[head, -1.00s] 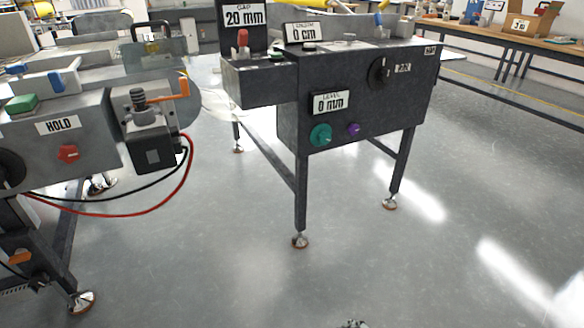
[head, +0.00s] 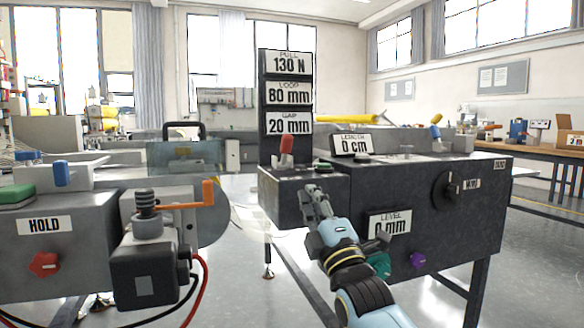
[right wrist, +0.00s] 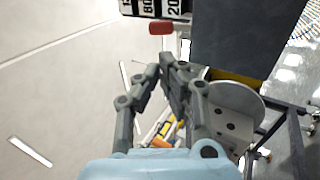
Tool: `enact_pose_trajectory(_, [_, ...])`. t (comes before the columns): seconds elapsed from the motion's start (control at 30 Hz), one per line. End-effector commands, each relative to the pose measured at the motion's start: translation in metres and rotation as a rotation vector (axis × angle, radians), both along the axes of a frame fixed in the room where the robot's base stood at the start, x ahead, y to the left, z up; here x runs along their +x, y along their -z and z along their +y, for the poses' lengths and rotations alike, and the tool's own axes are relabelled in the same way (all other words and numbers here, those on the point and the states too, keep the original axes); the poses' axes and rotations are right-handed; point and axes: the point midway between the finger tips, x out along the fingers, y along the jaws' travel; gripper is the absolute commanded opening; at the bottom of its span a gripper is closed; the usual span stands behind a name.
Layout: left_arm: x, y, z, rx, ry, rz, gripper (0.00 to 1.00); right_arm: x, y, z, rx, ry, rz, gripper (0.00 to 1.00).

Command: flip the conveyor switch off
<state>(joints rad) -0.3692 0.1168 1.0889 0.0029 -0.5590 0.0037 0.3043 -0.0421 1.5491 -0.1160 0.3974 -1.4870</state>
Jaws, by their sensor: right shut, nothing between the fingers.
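My right gripper (head: 316,196) is shut and empty in the head view. It is in front of the dark machine (head: 480,215), just below a red-handled lever (head: 286,148) on the machine's left box. The lever stands upright and leans slightly right. A red handle, seemingly the same one, shows in the right wrist view (right wrist: 160,28), beyond my shut right gripper (right wrist: 160,72) and apart from it. A black rotary knob (head: 447,190) is on the machine's front right. I cannot tell which control is the conveyor switch; none reads as such. My left gripper is out of view.
A stacked display (head: 288,95) reads 130 N, 80 mm and 20 mm. A green knob (head: 378,264), partly behind my arm, and a purple knob (head: 418,260) are low on the machine front. A grey HOLD unit (head: 75,250) with an orange lever (head: 208,192) stands left.

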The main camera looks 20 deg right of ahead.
Motion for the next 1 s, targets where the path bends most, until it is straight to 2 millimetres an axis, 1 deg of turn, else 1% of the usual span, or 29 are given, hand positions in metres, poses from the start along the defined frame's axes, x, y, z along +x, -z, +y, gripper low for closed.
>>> enact_pose_trajectory(0.3, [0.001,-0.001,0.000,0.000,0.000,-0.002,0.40,0.001,-0.001,0.000,0.001,-0.001,0.001,0.00])
enact_pose_trajectory(0.37, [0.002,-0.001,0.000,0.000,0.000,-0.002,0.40,0.004,-0.003,0.000,0.001,-0.001,0.000,0.00])
enact_pose_trajectory(0.47, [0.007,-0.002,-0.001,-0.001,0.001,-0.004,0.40,0.013,-0.008,0.000,0.001,-0.001,-0.001,0.00])
enact_pose_trajectory(0.67, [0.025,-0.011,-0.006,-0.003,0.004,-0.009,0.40,0.047,-0.026,0.002,0.001,-0.001,0.000,0.00])
enact_pose_trajectory(0.8, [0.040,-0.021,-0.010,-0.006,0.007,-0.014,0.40,0.073,-0.041,0.002,0.001,-0.001,0.000,0.00])
enact_pose_trajectory(1.0, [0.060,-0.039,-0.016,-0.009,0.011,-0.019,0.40,0.104,-0.058,0.003,0.001,0.000,0.002,0.00])
